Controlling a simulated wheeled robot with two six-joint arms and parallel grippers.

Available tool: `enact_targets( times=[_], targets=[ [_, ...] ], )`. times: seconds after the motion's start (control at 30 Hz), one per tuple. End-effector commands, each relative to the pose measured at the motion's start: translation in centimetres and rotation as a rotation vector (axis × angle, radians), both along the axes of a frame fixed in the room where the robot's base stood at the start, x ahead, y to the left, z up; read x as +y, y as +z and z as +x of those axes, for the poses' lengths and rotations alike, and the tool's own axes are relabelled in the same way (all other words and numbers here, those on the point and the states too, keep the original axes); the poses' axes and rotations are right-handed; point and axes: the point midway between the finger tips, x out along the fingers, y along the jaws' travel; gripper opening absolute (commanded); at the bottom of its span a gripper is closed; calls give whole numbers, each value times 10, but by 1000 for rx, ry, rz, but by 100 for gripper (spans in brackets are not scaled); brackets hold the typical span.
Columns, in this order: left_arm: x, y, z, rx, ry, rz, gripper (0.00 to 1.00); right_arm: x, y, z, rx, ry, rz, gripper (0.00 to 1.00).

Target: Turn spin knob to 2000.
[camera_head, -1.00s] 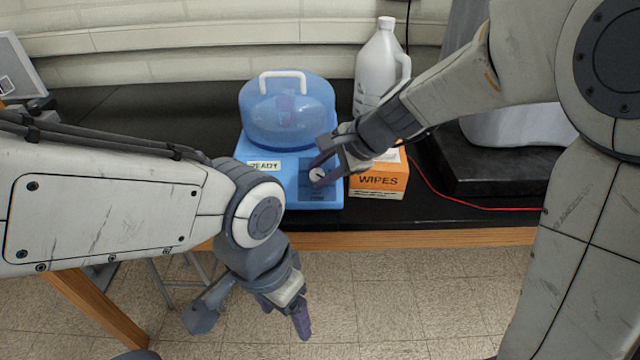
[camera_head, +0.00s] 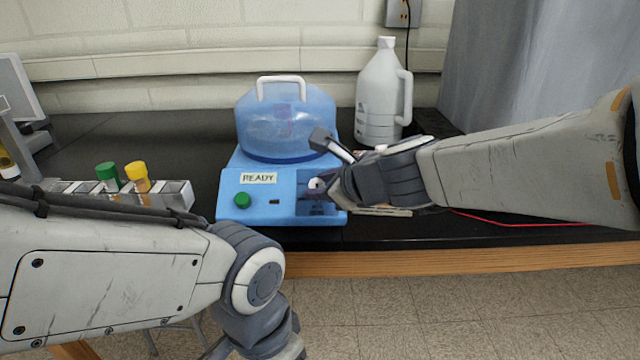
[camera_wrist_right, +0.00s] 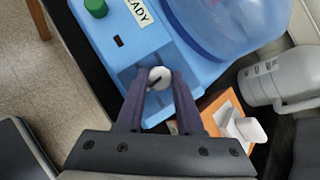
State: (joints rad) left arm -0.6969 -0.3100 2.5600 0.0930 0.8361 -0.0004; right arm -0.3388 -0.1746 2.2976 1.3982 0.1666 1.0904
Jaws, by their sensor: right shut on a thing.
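The spin knob is a small white dial (camera_head: 317,184) with a dark pointer line, on the dark panel at the front right of the blue centrifuge (camera_head: 263,213). In the right wrist view the knob (camera_wrist_right: 159,78) sits between the fingertips of my right gripper (camera_wrist_right: 158,82), which is shut on it. In the head view my right gripper (camera_head: 325,184) reaches the knob from the right and partly covers the panel. The scale numbers are too small to read. My left arm is at the lower left; its gripper fingers are below the frame.
A clear blue lid with a white handle (camera_head: 280,80) tops the centrifuge, which carries a READY label and a green button (camera_head: 242,200). A white jug (camera_head: 380,95) stands behind right. An orange wipes box (camera_wrist_right: 225,112) is beside the centrifuge. A tube rack (camera_head: 175,195) stands left.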

Motion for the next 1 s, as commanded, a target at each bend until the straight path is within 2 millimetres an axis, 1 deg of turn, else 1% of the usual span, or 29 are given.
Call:
enact_targets(
  times=[0.03,0.3,0.87,0.9,0.93,0.97,1.0],
  targets=[
    [0,-5,0,0,0,0,74,0,-2,0,-3,-22,14,0],
    [0,-12,0,0,0,0,74,1,-1,-1,-2,-107,69,0],
    [0,-13,0,0,0,0,74,1,0,0,-1,-131,84,0],
    [0,-13,0,0,0,0,74,1,0,0,-1,-131,84,48],
    [0,-13,0,0,0,0,74,1,0,0,-1,-131,84,59],
    [0,-13,0,0,0,0,74,1,0,-1,-1,-131,84,66],
    [0,-13,0,0,0,0,74,1,0,0,-1,-131,84,66]
  ],
)
